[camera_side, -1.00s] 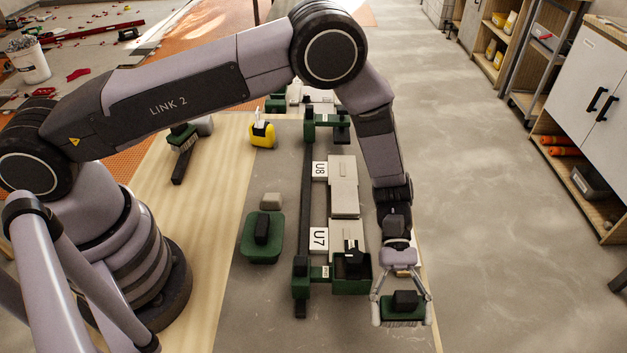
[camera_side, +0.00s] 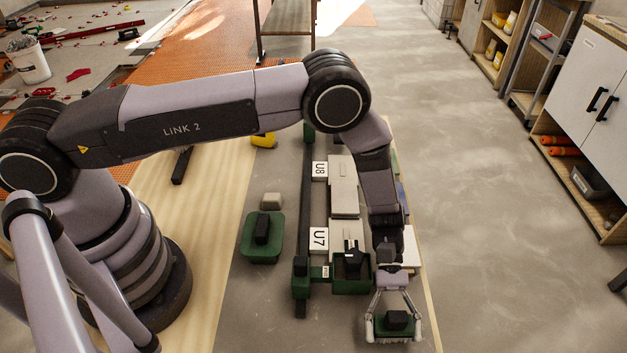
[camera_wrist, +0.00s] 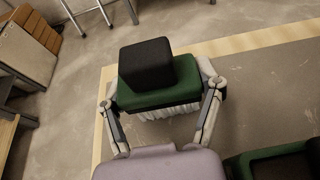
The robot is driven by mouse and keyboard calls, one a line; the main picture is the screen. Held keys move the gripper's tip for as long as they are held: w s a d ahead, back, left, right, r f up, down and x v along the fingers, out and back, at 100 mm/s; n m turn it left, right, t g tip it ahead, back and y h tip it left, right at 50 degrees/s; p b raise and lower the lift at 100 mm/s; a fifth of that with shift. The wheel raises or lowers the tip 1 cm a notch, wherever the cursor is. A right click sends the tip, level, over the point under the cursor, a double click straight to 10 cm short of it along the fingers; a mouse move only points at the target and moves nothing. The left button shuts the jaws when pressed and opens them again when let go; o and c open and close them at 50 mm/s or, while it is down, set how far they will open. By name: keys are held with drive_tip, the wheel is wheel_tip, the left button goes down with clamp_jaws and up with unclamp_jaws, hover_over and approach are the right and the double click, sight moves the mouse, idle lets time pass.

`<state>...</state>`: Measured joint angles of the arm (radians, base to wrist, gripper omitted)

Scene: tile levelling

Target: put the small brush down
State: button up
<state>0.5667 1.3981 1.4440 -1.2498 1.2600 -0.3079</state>
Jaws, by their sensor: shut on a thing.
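The small brush has a green body, a black block handle on top and pale bristles underneath. In the side view the brush (camera_side: 396,322) is at the lower right, near the grey work surface's right edge. My gripper (camera_side: 397,325) has its two fingers closed on the brush's ends. In the wrist view the brush (camera_wrist: 160,90) sits between the fingertips of my gripper (camera_wrist: 163,102), bristles downward. I cannot tell whether the bristles touch the surface.
A green tray (camera_side: 351,284) stands just left of the gripper. Beyond it are the U7 tag (camera_side: 318,239), the U8 tag (camera_side: 319,170) and pale tiles (camera_side: 343,187). A green pad with a black handle (camera_side: 262,240) lies further left. Grey surface (camera_side: 345,325) is free between tray and brush.

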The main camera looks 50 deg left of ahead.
sight(399, 320)
drive_tip(key=shift+f, duration=0.6)
drive_tip(key=o, duration=1.3)
wheel_tip(399, 320, up, 10)
drive_tip(key=shift+f, duration=0.15)
drive_tip(key=w+a+r+m+t+y, duration=0.1)
drive_tip(key=a+r+m+t+y, duration=0.15)
drive_tip(key=a+r, duration=0.7)
drive_tip(key=w+a+r+m+t+y, duration=0.1)
drive_tip(key=a+r+m+t, duration=0.35)
drive_tip(key=r, duration=0.75)
drive_tip(key=s+a+r+t+y, duration=0.2)
drive_tip(key=s+a+r, duration=0.1)
drive_tip(key=a, duration=0.5)
drive_tip(key=s+a+r+m+t+y, duration=0.1)
drive_tip(key=s+a+r+t+y, duration=0.1)
drive_tip(key=s+a, duration=0.4)
drive_tip(key=s+a+r+m+t+y, duration=0.1)
drive_tip(key=s+a+r+t, duration=0.3)
drive_tip(key=a, duration=0.6)
drive_tip(key=shift+s+r+y, duration=0.15)
drive_tip(key=shift+s+y, duration=0.3)
drive_tip(key=shift+y, duration=0.1)
